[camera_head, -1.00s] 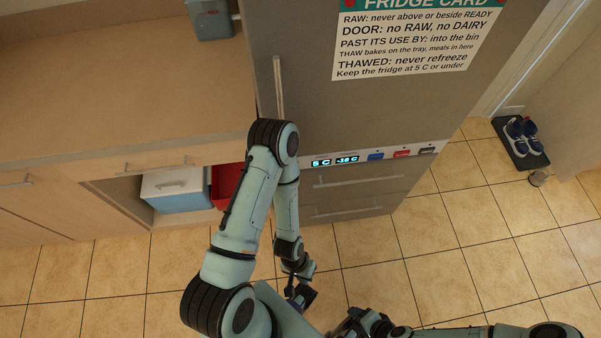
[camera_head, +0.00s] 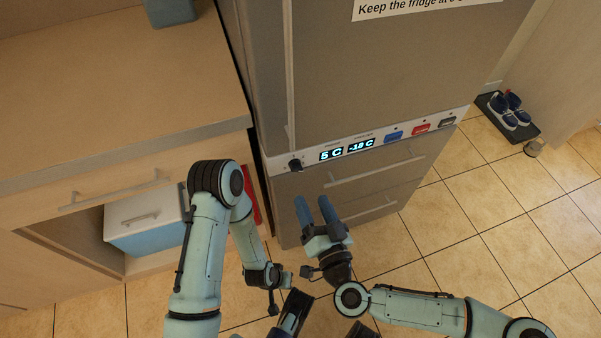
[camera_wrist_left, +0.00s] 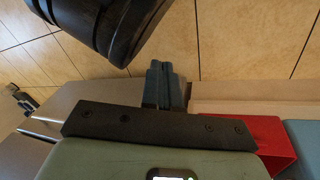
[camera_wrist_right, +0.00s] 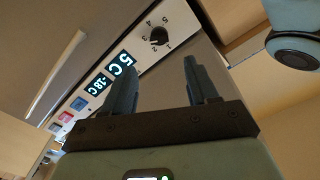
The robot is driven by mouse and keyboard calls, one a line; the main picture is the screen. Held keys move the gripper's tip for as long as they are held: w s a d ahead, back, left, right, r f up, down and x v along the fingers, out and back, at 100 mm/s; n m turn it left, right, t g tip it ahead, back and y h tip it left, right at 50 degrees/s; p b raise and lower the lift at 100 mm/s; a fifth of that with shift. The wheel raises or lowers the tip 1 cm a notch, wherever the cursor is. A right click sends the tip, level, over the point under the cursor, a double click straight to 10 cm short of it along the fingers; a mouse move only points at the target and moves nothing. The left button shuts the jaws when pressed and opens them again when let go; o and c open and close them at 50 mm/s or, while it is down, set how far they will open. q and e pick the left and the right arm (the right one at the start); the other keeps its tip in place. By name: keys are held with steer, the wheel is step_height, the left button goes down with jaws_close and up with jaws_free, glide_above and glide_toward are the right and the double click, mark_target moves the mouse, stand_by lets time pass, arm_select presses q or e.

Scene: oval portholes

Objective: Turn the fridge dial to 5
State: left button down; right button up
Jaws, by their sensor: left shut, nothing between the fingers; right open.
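The fridge dial is a small black knob (camera_head: 295,164) on the pale control strip, left of the lit "5 C" display (camera_head: 331,153). In the right wrist view the dial (camera_wrist_right: 158,37) has printed numbers around it; I cannot tell which its pointer marks. My right gripper (camera_head: 314,203) is open and empty, below the strip and apart from the dial. In its wrist view, the dial shows beyond the gap between the fingertips (camera_wrist_right: 157,72). My left gripper (camera_wrist_left: 164,72) is shut and empty, low down over the floor, away from the dial.
A "-18 C" display (camera_head: 361,145) and blue, red and dark buttons sit farther right on the strip. Drawer handles (camera_head: 375,168) stick out below. A blue-white box (camera_head: 147,226) stands in the open cabinet at left. Shoes (camera_head: 510,109) lie on a mat at right.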

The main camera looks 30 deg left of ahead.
mark_target(298, 170)
arm_select(q)
steer(key=shift+g, duration=0.9)
steer(key=s+f, duration=0.1)
steer(key=s+f+b, duration=0.1)
steer(key=s, duration=0.1)
steer(key=s+f+b, duration=0.1)
steer(key=shift+s+a+f, duration=0.2)
steer(key=shift+a+f, duration=0.1)
steer(key=shift+f, duration=0.05)
arm_select(e)
steer(key=x, duration=1)
steer(key=shift+s, duration=0.1)
steer(key=shift+c, duration=0.3)
steer(key=c, duration=1)
